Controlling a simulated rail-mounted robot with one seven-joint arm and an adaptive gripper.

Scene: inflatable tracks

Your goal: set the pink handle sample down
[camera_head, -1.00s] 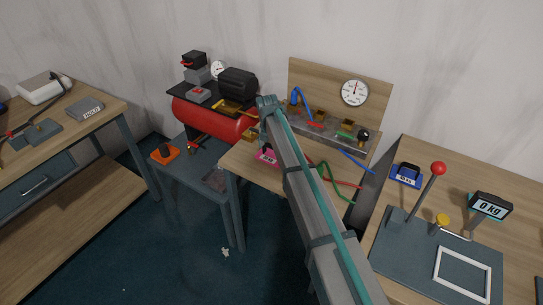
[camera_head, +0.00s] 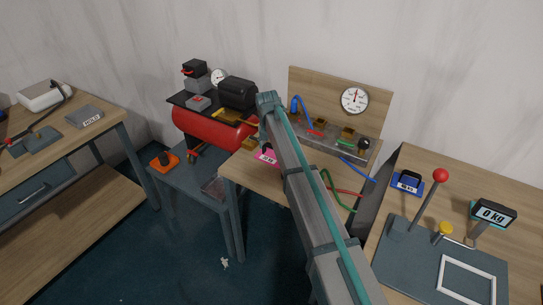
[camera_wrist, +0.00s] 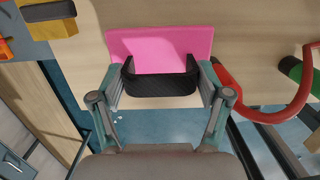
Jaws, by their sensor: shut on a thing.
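The pink handle sample is a flat pink plate (camera_wrist: 160,42) with a black ribbed handle (camera_wrist: 160,86). In the wrist view my gripper (camera_wrist: 162,80) is shut on the handle, one finger at each end. In the head view the pink plate (camera_head: 266,157) shows at the left part of the middle wooden table (camera_head: 242,172), beside my arm. I cannot tell whether its underside touches the tabletop. My arm hides most of my gripper in the head view.
In the wrist view a red hose (camera_wrist: 262,116) lies close to the right finger, and a yellow-and-black block (camera_wrist: 52,22) is at upper left. A gauge panel (camera_head: 336,90) stands behind the table. A blue handle sample (camera_head: 407,181) sits on the right table.

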